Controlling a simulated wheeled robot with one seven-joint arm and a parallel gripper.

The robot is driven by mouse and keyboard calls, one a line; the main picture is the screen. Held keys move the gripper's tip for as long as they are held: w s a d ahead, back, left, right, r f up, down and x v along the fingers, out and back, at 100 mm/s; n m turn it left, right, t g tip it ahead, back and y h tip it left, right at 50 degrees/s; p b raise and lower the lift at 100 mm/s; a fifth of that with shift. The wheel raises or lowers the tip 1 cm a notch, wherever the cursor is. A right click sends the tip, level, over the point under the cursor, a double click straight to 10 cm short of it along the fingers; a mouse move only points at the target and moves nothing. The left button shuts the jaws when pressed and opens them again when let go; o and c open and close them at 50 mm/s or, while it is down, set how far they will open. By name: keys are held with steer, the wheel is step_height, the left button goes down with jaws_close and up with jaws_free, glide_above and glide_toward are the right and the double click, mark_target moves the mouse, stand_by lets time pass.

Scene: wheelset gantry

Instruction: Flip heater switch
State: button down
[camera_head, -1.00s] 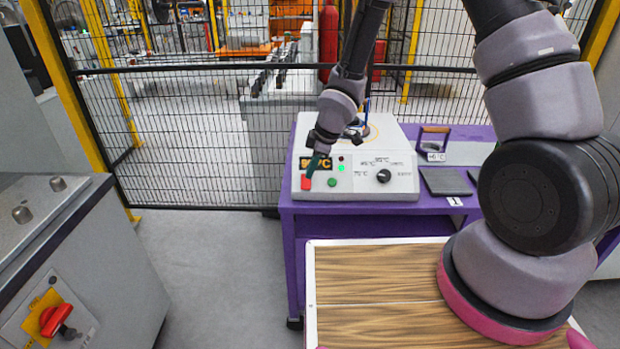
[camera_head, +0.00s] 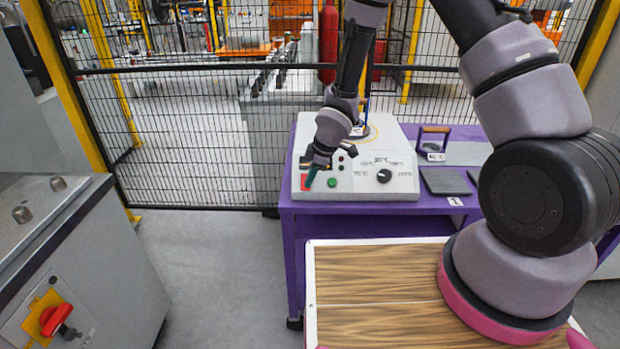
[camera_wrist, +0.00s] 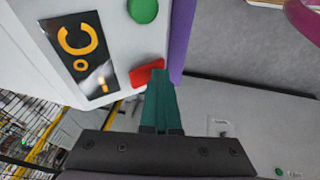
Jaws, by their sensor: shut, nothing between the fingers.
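The heater (camera_head: 375,150) is a pale box on a purple table. Its front has a red switch (camera_head: 305,181), a green button (camera_head: 332,182) and a black knob (camera_head: 384,175). My gripper (camera_head: 309,184), with teal fingers, points down at the red switch and partly hides it. In the wrist view the shut, empty fingers (camera_wrist: 160,78) overlap the right end of the red switch (camera_wrist: 146,73); I cannot tell whether they press on it. The green button (camera_wrist: 142,10) and the display with an orange °C (camera_wrist: 80,55) also show there. My gripper hides the display in the head view.
The purple table (camera_head: 430,208) also holds a dark plate (camera_head: 446,182) and a handled piece (camera_head: 434,138) right of the heater. A wood-topped surface (camera_head: 375,275) is in front. A grey cabinet with a red rotary switch (camera_head: 55,320) stands left. Mesh fence (camera_head: 180,150) is behind.

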steer(key=shift+r, duration=0.75)
steer(key=shift+s+r, duration=0.1)
